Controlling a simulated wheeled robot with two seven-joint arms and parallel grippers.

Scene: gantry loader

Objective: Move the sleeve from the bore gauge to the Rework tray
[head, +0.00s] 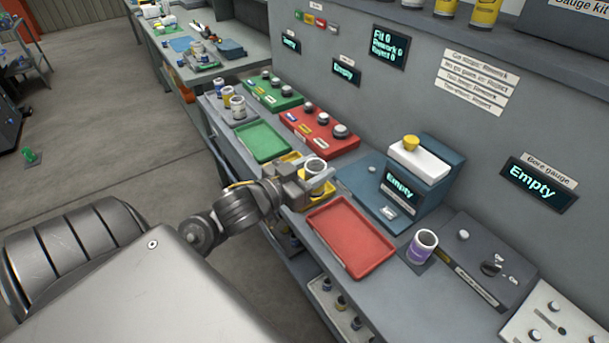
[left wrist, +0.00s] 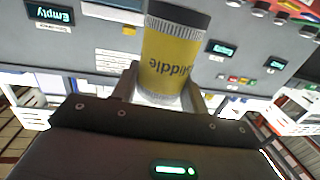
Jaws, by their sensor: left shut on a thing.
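My left gripper (head: 314,181) is shut on a yellow sleeve (head: 316,166) with a pale, open upper end. In the left wrist view the sleeve (left wrist: 175,62) has a yellow band lettered "Middle", a dark end and silvery rims, between the two fingers (left wrist: 165,95). In the head view the gripper and sleeve are at a yellow tray (head: 289,158), mostly hidden behind them; I cannot tell whether the sleeve touches it. The bore gauge (head: 487,262) is a dark box at the right, under a display (head: 538,186) reading "Empty". My right gripper is not in view.
A green tray (head: 263,142) and a red tray (head: 350,236) lie either side of the yellow one. A purple sleeve (head: 423,246) stands left of the bore gauge. A blue-grey machine (head: 425,180) stands behind the red tray. Racks with knobs (head: 320,130) line the back.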

